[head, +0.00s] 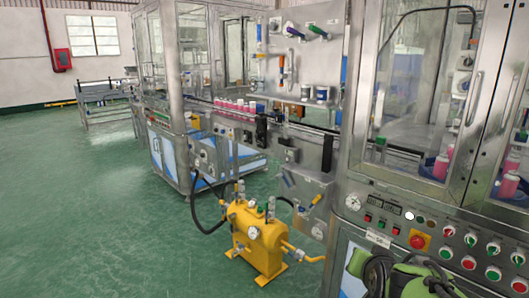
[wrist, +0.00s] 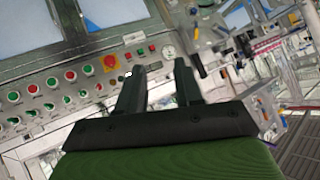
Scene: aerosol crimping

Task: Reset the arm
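My gripper (wrist: 161,72) shows in the wrist view with two dark fingers standing apart. The gap between them is empty, so it is open. The wrist camera looks tilted across the machine's control panel (wrist: 70,88), which lies beyond the fingers and to their left. In the head view, green and black parts of my arm show at the bottom right, in front of the lower cabinet of the crimping machine (head: 345,245). The fingers cannot be made out there. Nothing is held.
A yellow tank unit (head: 262,238) with black hoses stands on the floor left of the machine. Pink bottles (head: 235,104) line the conveyor. More pink bottles (head: 441,166) stand behind the glass doors. The green floor (head: 90,215) on the left is clear.

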